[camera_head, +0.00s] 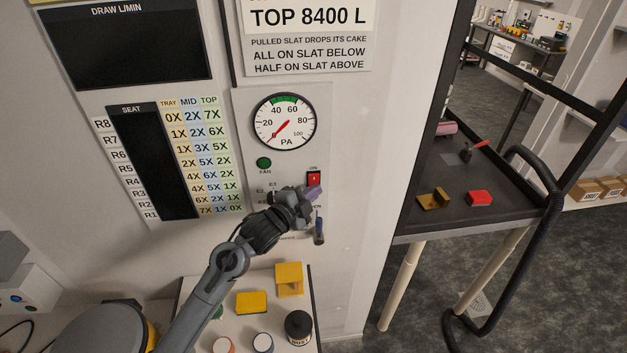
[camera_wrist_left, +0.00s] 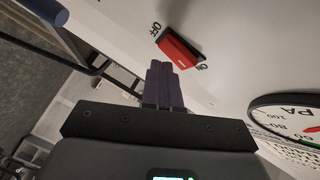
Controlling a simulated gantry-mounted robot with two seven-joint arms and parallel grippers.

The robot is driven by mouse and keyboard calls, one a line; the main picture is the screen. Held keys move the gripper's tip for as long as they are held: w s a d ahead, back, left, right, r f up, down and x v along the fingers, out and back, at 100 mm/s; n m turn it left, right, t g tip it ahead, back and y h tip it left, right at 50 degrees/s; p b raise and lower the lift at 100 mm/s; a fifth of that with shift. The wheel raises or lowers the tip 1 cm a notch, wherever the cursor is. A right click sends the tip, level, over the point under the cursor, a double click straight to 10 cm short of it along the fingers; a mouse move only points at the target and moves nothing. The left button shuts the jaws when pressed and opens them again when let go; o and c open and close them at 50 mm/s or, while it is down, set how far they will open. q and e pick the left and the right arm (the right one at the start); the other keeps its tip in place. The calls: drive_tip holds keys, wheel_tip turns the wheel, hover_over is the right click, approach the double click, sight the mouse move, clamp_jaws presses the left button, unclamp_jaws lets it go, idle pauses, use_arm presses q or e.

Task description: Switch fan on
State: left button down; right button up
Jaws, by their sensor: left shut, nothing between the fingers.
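The red rocker switch (camera_head: 314,178) sits on the pale panel below the pressure gauge, with an ON label above it. In the left wrist view the switch (camera_wrist_left: 179,49) shows between its OFF and ON labels. My left gripper (camera_head: 314,191) is shut and empty, just below the switch in the head view. In the left wrist view its purple fingertips (camera_wrist_left: 160,67) point at the switch, close to it; I cannot tell whether they touch. A round green FAN lamp (camera_head: 263,163) is left of the switch. The gripper hides part of the lower panel.
The gauge (camera_head: 285,121) has its red needle at the low end. Yellow blocks (camera_head: 251,302) and a black jar (camera_head: 299,327) stand on the surface below. A dark bench (camera_head: 425,222) is at right.

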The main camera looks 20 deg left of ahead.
use_arm(q)
drive_tip(key=shift+w+a, duration=0.1)
drive_tip(key=shift+w, duration=0.05)
drive_tip(key=shift+w+a, duration=0.1)
drive_tip(key=shift+w, duration=0.1)
use_arm(e)
drive_tip(key=shift+a, duration=0.1)
use_arm(q)
drive_tip(key=shift+a, duration=0.1)
use_arm(e)
drive_tip(key=shift+s, duration=0.1)
idle(0.5)
use_arm(q)
drive_tip(key=shift+w+a+f, duration=0.2)
drive_tip(key=shift+a, duration=0.2)
use_arm(e)
drive_tip(key=shift+s, duration=0.3)
idle(0.5)
use_arm(q)
drive_tip(key=shift+s+d+r, duration=0.1)
drive_tip(key=shift+d, duration=0.1)
use_arm(e)
drive_tip(key=shift+w+d+r, duration=0.2)
drive_tip(key=shift+w+d, duration=0.05)
drive_tip(key=shift+w, duration=0.05)
use_arm(q)
drive_tip(key=shift+p, duration=0.3)
use_arm(e)
drive_tip(key=shift+r, duration=0.1)
